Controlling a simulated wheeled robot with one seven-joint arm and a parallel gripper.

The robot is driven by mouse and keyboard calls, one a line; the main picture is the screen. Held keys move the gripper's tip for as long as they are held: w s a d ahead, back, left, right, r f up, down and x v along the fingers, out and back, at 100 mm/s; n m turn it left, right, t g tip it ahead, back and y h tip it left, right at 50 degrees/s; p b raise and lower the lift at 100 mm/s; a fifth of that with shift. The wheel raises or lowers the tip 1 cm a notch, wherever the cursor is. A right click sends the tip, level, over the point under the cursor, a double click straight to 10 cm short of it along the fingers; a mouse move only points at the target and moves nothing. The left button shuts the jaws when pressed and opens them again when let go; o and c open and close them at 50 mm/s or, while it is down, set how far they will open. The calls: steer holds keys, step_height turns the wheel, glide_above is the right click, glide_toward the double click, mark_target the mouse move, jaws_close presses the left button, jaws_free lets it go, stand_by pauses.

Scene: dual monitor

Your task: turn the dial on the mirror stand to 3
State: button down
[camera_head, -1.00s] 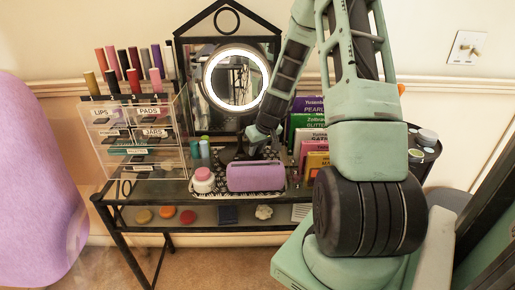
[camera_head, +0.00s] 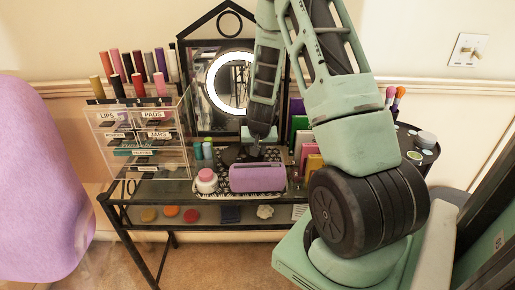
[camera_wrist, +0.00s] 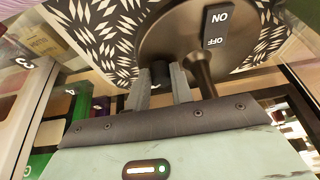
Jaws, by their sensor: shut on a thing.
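The mirror (camera_head: 213,88) has a lit white ring and stands at the back of the vanity table; my forearm hides its right edge. Its round bronze base (camera_wrist: 160,32) fills the top of the wrist view, with an ON/OFF switch (camera_wrist: 216,27) and a stem (camera_wrist: 200,72). A small dark dial knob (camera_wrist: 160,74) is at the base's near edge. My gripper (camera_wrist: 165,84) is shut on this knob, its fingers on either side. No numbers show on the knob. In the head view my gripper (camera_head: 254,152) is low before the mirror, behind the purple case.
The purple case (camera_head: 257,177) and a pink-white jar (camera_head: 206,181) lie on a patterned tray in front. A clear organizer (camera_head: 140,140) with several tubes stands left. Books (camera_head: 300,130) stand close at the right, partly behind my arm.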

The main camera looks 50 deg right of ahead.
stand_by(0.3)
steer(key=c, duration=1.2)
jaws_free()
steer(key=p+v, duration=0.5)
steer(key=v, duration=1.2)
steer(key=shift+r, duration=0.2)
